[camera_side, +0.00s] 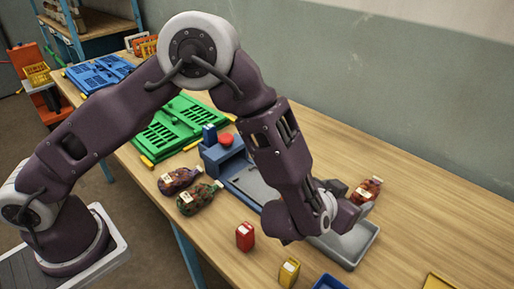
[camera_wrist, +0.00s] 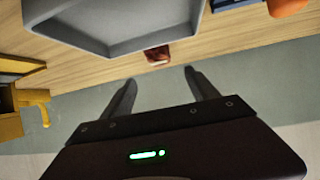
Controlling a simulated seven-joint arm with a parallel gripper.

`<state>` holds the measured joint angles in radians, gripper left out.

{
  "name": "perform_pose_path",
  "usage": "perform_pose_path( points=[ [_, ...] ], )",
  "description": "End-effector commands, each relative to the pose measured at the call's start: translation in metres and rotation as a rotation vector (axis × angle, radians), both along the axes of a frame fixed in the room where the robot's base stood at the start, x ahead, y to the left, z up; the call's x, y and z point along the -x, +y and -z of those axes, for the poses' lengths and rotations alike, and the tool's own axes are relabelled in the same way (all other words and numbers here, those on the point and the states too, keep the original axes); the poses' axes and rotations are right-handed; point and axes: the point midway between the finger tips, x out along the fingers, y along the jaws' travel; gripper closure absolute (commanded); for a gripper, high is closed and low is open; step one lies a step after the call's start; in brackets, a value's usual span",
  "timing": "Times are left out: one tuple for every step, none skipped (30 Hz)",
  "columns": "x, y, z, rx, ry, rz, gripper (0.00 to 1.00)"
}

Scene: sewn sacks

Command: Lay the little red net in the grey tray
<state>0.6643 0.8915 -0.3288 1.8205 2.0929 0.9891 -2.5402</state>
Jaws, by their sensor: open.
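The little red net (camera_side: 369,187), a small reddish bundle with a pale label, lies on the table just behind the grey tray in the side view. In the wrist view the net (camera_wrist: 157,56) shows ahead of the gap between my fingers, next to the tray's edge. The grey tray (camera_side: 362,250) is shallow and partly hidden by my wrist; it also shows in the wrist view (camera_wrist: 120,45). My gripper (camera_wrist: 161,76) is open with nothing between its fingers. In the side view my gripper (camera_side: 347,192) is close to the net; whether it touches is unclear.
Two dark mottled sacks (camera_side: 187,188) lie left of a blue fixture with a red button (camera_side: 226,140). A red box (camera_side: 245,236) and yellow box (camera_side: 289,272) stand at the front. Green panels (camera_side: 175,128) lie farther back.

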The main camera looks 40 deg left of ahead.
Motion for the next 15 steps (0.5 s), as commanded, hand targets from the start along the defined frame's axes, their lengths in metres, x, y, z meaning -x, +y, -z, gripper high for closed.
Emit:
perform_pose_path(
  points=[
    [0.0,0.0,0.0,0.0,0.0,0.0,0.31],
    [-0.001,0.002,-0.001,-0.003,0.0,-0.003,0.31],
    [-0.002,0.009,-0.007,-0.016,-0.003,-0.017,0.31],
    [-0.004,0.02,-0.016,-0.038,-0.006,-0.037,0.31],
    [-0.005,0.037,-0.028,-0.07,-0.007,-0.066,0.31],
    [-0.005,0.067,-0.049,-0.128,-0.002,-0.12,0.31],
    [-0.002,0.096,-0.068,-0.18,0.011,-0.17,0.31],
    [0.006,0.128,-0.087,-0.237,0.036,-0.225,0.31],
    [0.024,0.173,-0.112,-0.308,0.089,-0.302,0.31],
    [0.044,0.206,-0.128,-0.351,0.144,-0.355,0.31],
    [0.067,0.235,-0.142,-0.386,0.21,-0.401,0.31],
    [0.103,0.267,-0.155,-0.408,0.305,-0.446,0.31],
    [0.13,0.284,-0.162,-0.407,0.377,-0.464,0.31],
    [0.158,0.296,-0.166,-0.393,0.447,-0.469,0.31],
    [0.194,0.304,-0.169,-0.357,0.53,-0.458,0.31]
  ],
)
